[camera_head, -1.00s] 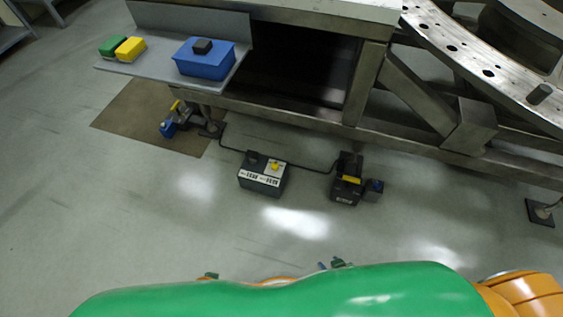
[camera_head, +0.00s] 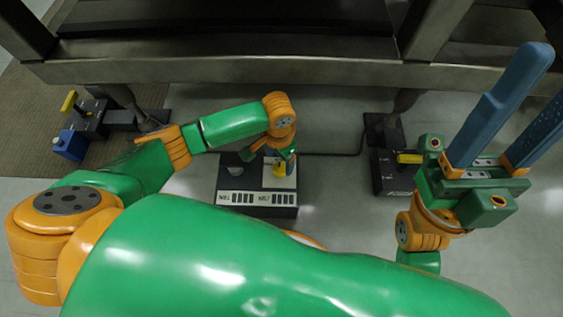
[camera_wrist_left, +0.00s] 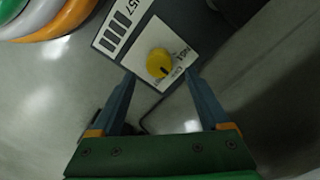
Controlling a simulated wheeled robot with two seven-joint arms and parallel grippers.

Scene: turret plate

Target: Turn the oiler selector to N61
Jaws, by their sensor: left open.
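The oiler selector is a yellow round knob (camera_wrist_left: 160,63) on a pale plate of a dark box (camera_head: 257,211). In the head view the knob (camera_head: 279,170) is partly covered by my left gripper (camera_head: 284,162). In the left wrist view a black mark shows on the knob's lower side, and lettering beside it looks like N61.
A steel bench frame (camera_head: 230,72) runs across behind the box. A dark unit with a yellow part (camera_head: 410,157) stands to the right, and a blue-and-yellow one (camera_head: 72,143) to the left. A black cable (camera_head: 335,154) runs behind the box.

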